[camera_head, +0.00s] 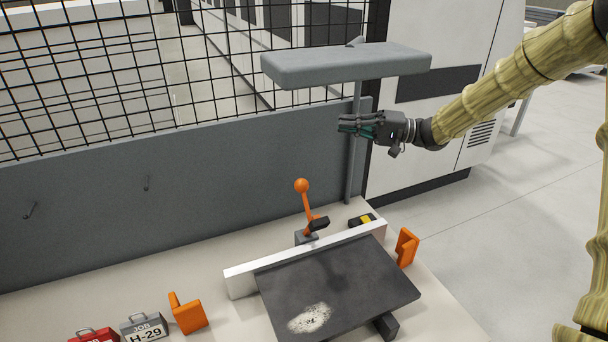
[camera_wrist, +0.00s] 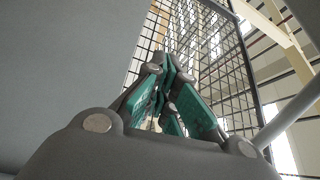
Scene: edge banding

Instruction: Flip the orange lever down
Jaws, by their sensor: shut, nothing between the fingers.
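The orange lever (camera_head: 306,205) stands upright on the bench behind the white fence, with a round orange ball at its top and a dark clamp part at its base. My gripper (camera_head: 345,124) is up and to the right of the lever, apart from it, in front of the grey post under the grey lamp-like bar. Its fingers point left in the head view and are shut with nothing between them. In the wrist view the green-padded fingers (camera_wrist: 165,98) are close together against the mesh. The lever is not visible in the wrist view.
A grey overhead bar (camera_head: 345,65) on a post (camera_head: 352,160) stands close to my gripper. A dark panel (camera_head: 340,280) lies against a white fence (camera_head: 245,279). Orange blocks (camera_head: 187,314) (camera_head: 406,247) sit on either side. A grey back panel (camera_head: 160,210) with wire mesh stands behind.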

